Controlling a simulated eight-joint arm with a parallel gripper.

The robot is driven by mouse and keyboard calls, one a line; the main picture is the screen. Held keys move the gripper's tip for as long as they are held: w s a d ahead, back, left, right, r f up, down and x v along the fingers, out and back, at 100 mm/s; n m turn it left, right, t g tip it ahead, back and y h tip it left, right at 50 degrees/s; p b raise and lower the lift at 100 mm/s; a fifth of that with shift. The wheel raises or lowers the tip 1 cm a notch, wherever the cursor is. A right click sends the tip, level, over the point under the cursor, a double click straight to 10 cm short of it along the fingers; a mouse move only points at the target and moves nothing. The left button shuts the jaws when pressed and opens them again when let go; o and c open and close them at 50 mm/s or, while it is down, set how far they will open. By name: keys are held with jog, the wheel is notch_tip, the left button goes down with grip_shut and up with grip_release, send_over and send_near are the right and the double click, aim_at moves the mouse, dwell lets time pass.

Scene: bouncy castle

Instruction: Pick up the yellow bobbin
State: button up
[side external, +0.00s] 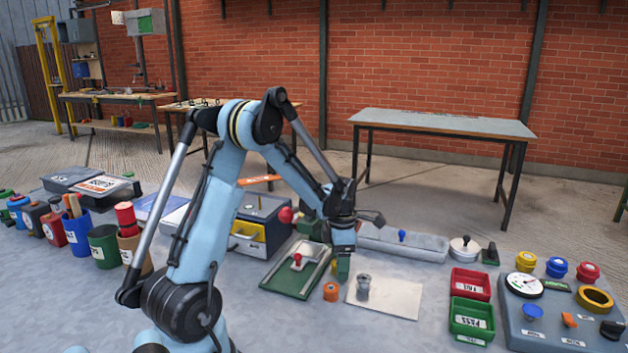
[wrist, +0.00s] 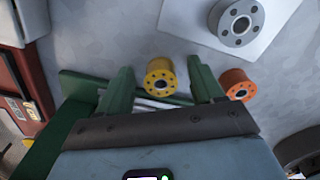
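The yellow bobbin (wrist: 160,76) shows in the wrist view, its round flange with a dark centre hole facing the camera. My gripper (wrist: 160,67) is open, with one green finger on each side of the bobbin and a visible gap on both sides. I cannot tell how far the fingertips are above it.
A grey metal spool (side external: 363,286) stands on a pale sheet (side external: 396,298) close by. A green tray (side external: 290,282) with rails lies left of the gripper. Red (side external: 470,284) and green (side external: 472,319) bins and a grey panel (side external: 560,335) stand to the right.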

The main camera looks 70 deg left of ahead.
jog(key=c, duration=1.1)
jog(key=shift+r, duration=0.55)
jog(key=r, duration=0.1)
jog(key=d+r, duration=0.1)
jog(key=r, duration=0.1)
jog(key=shift+r, duration=0.3)
jog(key=shift+w+d+r, duration=0.15)
jog(key=shift+d+r, duration=5)
jog(key=shift+d, duration=0.15)
jog(key=shift+a, duration=0.1)
